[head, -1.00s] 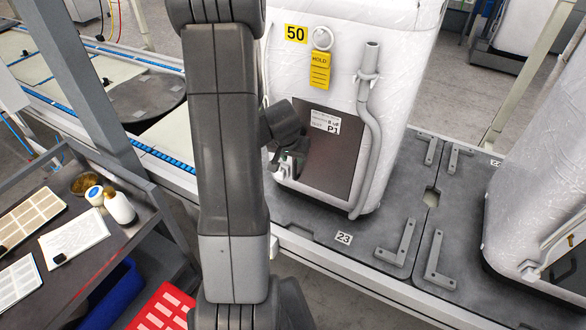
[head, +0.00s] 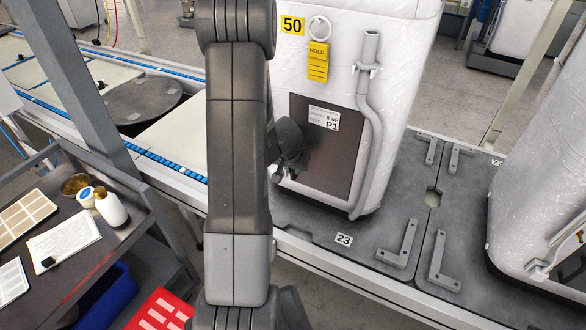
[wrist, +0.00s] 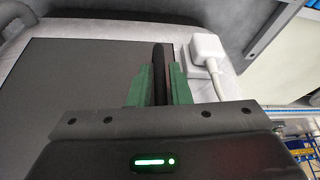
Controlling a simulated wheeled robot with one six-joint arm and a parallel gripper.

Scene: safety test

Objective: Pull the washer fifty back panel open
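Washer fifty (head: 405,100) stands wrapped in clear film, with a yellow "50" label (head: 292,25) and a yellow HOLD tag (head: 318,62). Its dark back panel (head: 335,160), marked P1, lies flush in the back face and looks closed. My gripper (head: 287,165) is at the panel's left side, its fingertips mostly hidden. In the wrist view, the green fingers of my gripper (wrist: 162,85) stand on either side of a narrow black upright piece (wrist: 159,65), by the panel's edge (wrist: 70,75). I cannot tell whether they clamp it.
A white plug with a cable (wrist: 207,48) sits close right of the fingers in the wrist view. A grey hose (head: 370,110) runs down the washer's right side. A cart (head: 140,235) with bottles stands at left. Metal brackets (head: 400,245) lie on the platform at right.

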